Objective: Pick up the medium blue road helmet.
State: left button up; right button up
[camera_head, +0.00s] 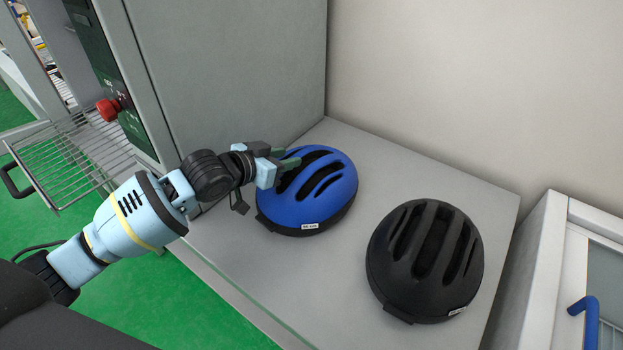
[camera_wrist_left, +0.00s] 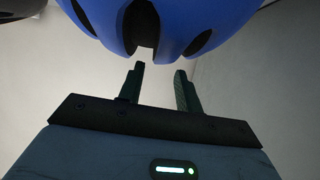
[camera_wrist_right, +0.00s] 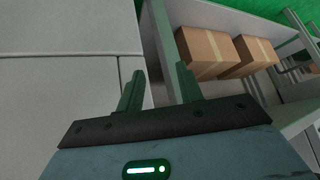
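The blue helmet (camera_head: 318,197) with dark vents and a small white label sits on the grey surface in the head view. Its blue shell (camera_wrist_left: 165,22) fills the top of the left wrist view. My left gripper (camera_head: 290,160) is at the helmet's left upper side. In the left wrist view its two fingers (camera_wrist_left: 158,85) are apart with nothing between them, just short of the shell's edge. Whether they touch it I cannot tell. My right gripper (camera_wrist_right: 160,88) is open and empty, and shows only in its own wrist view.
A black helmet (camera_head: 425,260) sits to the right of the blue one on the same grey surface (camera_head: 300,270). A tall grey cabinet (camera_head: 235,70) stands behind my left arm. A wire rack (camera_head: 75,150) juts out at left. Cardboard boxes (camera_wrist_right: 208,52) lie on a shelf in the right wrist view.

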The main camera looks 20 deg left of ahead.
aim_at(300, 153)
pick_arm(q)
jog(key=shift+x, duration=2.5)
jog(key=shift+r, duration=0.15)
grip_shut()
jog(key=shift+w, duration=0.1)
